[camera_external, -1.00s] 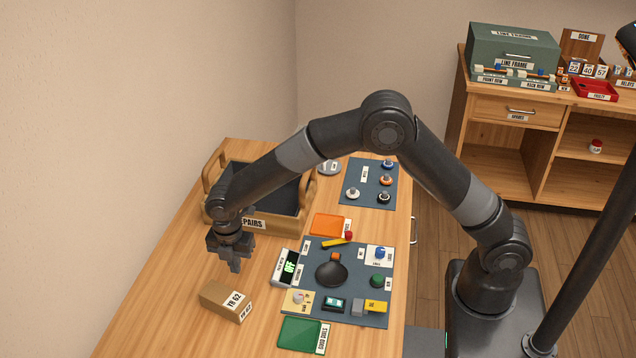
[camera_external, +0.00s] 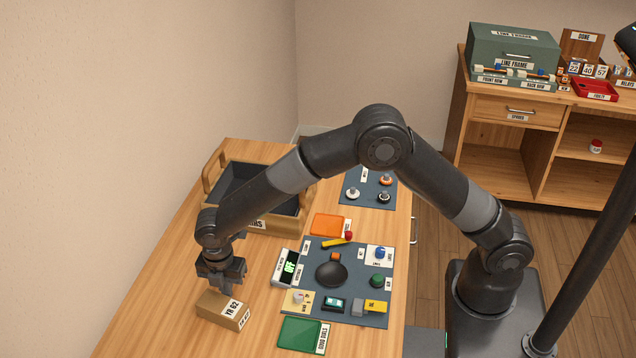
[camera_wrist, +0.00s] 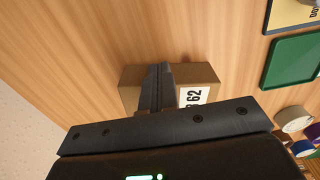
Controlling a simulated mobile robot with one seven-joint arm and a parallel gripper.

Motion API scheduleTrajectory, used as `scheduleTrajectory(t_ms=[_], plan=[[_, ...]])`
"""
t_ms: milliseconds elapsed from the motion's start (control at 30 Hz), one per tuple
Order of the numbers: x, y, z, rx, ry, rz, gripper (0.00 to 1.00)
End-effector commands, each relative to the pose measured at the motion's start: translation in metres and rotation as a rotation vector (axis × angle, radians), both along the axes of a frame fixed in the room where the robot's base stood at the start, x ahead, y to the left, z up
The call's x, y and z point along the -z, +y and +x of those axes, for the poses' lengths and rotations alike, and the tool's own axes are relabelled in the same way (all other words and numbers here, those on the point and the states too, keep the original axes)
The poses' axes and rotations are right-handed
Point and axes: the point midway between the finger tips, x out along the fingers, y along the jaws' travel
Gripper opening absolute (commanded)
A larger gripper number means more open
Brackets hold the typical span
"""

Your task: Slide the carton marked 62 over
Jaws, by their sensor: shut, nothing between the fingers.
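The brown carton marked YR 62 (camera_external: 224,309) lies on the wooden table, at the near left of the blue-grey mat. It also shows in the wrist view (camera_wrist: 196,75), partly covered by my fingers. My gripper (camera_external: 223,289) is shut and empty, pointing down at the carton's far side. In the wrist view the closed fingers (camera_wrist: 157,72) overlap the carton's middle, with its white label to their right. I cannot tell whether the fingertips touch the carton.
A wooden REPAIRS tray (camera_external: 268,222) stands behind my gripper. The mat (camera_external: 345,318) with its devices, a display unit (camera_external: 287,268) and a green tray (camera_external: 300,335) lie to the carton's right. Bare table lies to its left.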

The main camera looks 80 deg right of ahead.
Motion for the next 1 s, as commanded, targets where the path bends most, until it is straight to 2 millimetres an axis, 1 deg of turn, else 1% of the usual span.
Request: scheduleTrajectory(t_ms=[33, 100, 400, 500, 600, 700, 1000], plan=[[0.001, 0.018, 0.0, -0.007, 0.001, 0.002, 0.0], [0.001, 0.04, -0.001, -0.006, 0.002, 0.002, 0.0], [0.001, 0.129, -0.001, -0.005, 0.001, 0.001, 0.0], [0.001, 0.152, 0.0, -0.003, 0.0, 0.001, 0.0], [0.0, 0.167, 0.0, -0.002, 0.001, 0.001, 0.0], [0.001, 0.174, 0.0, -0.001, 0.001, 0.0, 0.0], [0.0, 0.175, -0.001, 0.0, 0.001, 0.0, 0.0]])
